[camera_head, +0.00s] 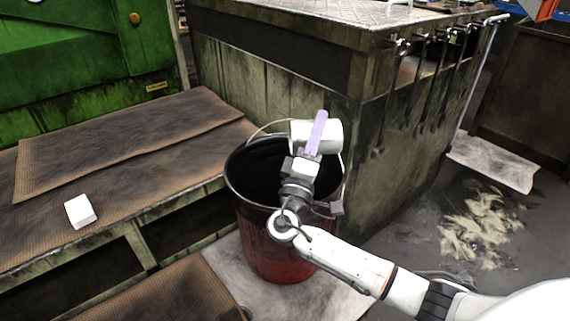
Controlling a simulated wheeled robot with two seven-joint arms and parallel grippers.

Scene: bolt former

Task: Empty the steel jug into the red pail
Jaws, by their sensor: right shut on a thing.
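The red pail (275,258) stands on the floor beside the bench, with a dark upper band, a dark inside and a thin wire handle. My right arm comes in from the lower right across the pail. My right gripper (308,158) is over the pail's opening, shut on the steel jug (332,138) by its lavender handle. The jug is a pale, shiny cylinder lying tipped on its side above the pail's far right rim. Its mouth and any contents cannot be made out. My left gripper is not in view.
A brown mat-covered bench (130,180) on the left carries a small white block (80,211). A grimy metal cabinet (270,75) stands close behind the pail, with tools (420,80) hanging on its right side. Pale debris (480,228) lies on the floor at right.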

